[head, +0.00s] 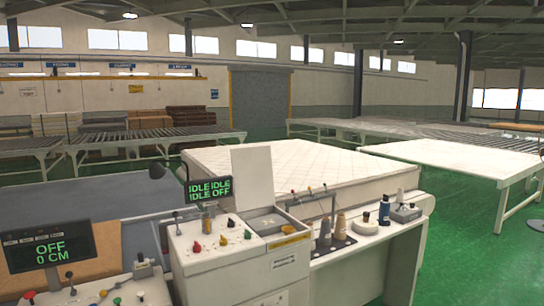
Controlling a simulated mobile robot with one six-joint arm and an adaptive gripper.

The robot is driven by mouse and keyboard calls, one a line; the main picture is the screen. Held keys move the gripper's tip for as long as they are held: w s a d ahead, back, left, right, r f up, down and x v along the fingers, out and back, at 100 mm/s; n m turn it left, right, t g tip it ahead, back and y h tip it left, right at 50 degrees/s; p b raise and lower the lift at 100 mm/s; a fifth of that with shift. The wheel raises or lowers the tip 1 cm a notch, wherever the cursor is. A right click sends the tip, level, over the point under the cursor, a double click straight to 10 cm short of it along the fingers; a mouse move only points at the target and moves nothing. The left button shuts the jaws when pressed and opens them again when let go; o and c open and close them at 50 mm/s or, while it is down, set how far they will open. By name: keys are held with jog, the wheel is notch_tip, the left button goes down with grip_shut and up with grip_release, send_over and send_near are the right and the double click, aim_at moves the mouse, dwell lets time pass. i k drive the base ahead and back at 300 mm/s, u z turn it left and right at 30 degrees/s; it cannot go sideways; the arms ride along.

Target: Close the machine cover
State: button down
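A control machine (262,262) with a white body stands at the front middle. A flat white panel (252,178), which looks like its cover, stands upright at the back of its top. In front of the panel is an open grey recess (266,222) in the machine's top. Coloured knobs (222,235) sit left of the recess, and a display (208,190) reading IDLE and OFF rises behind them. The panel's hinge is too small to make out. I cannot see my gripper.
A second display (48,250) reads OFF 0 CM at the front left. Thread cones (341,224) and small bottles stand on the worktop right of the machine. A white mattress (300,168) lies behind. Green floor (470,240) is free at the right.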

aim_at(253, 184)
jog(key=z, duration=1.5)
jog(key=i, duration=2)
jog(key=u, duration=0.65)
